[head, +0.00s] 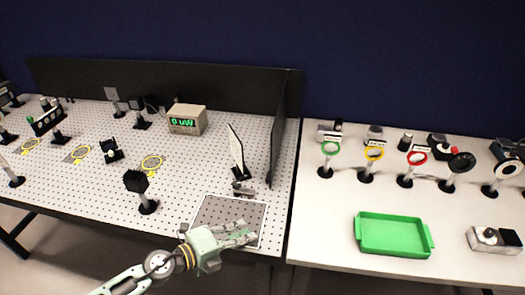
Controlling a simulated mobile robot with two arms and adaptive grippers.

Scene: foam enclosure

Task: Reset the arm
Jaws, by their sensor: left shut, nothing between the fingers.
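My left arm comes in from the bottom of the head view. Its gripper (246,237) is shut and empty, above the grey square plate (232,211) at the front right corner of the perforated board (185,205). Whether it touches the plate I cannot tell. My right gripper is not in view.
Just behind the plate stands a white panel on a post (236,150). A black cube on a post (136,182) is to the left. A dark foam wall (279,125) closes the board's right side. On the right table are a green tray (393,235) and several ringed posts.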

